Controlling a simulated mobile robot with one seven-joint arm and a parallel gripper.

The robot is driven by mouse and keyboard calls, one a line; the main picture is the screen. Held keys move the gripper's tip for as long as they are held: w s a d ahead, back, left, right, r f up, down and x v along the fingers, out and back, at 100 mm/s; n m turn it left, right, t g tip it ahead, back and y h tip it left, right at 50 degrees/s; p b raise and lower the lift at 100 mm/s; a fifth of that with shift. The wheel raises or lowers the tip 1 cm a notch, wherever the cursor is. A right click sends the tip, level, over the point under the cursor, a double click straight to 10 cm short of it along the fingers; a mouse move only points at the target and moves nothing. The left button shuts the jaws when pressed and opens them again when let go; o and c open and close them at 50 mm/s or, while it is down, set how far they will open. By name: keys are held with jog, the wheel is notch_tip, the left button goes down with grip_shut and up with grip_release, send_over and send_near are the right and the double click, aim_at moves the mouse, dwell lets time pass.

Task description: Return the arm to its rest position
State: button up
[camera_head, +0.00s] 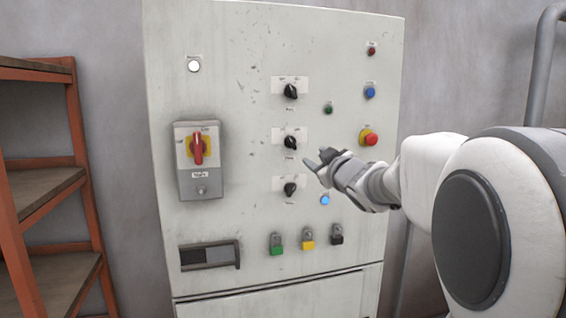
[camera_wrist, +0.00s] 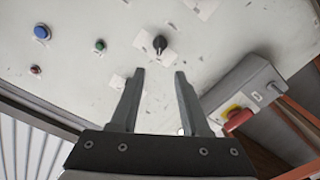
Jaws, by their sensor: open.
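My arm (camera_head: 500,220) reaches in from the right across the front of a pale grey control cabinet (camera_head: 230,60). My gripper (camera_head: 317,161) is in front of the cabinet, beside the lower two of three black rotary knobs. In the wrist view, my gripper (camera_wrist: 158,75) has its two fingers apart with nothing between them. A black knob (camera_wrist: 160,45) shows beyond the fingertips, apart from them. The distance from fingertips to panel is hard to judge.
A red-handled switch box (camera_head: 198,150) juts out at the panel's left. A red emergency button (camera_head: 368,138) and a lit blue button (camera_head: 325,200) are near my wrist. Orange shelving (camera_head: 75,130) stands left. A grey pipe (camera_head: 543,70) rises at the right.

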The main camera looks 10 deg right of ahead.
jog(key=s+a+f+m+g, duration=0.2)
jog(key=s+a+f+g, duration=0.2)
jog(key=s, duration=0.8)
jog(key=s+a+f+m+g, duration=0.2)
jog(key=s+a+f+g, duration=0.2)
jog(key=s+f, duration=0.5)
jog(key=s+a+f+m+g, duration=0.2)
jog(key=s+f, duration=0.5)
jog(key=s, duration=0.8)
jog(key=shift+a+g, duration=0.9)
jog(key=shift+g, duration=0.3)
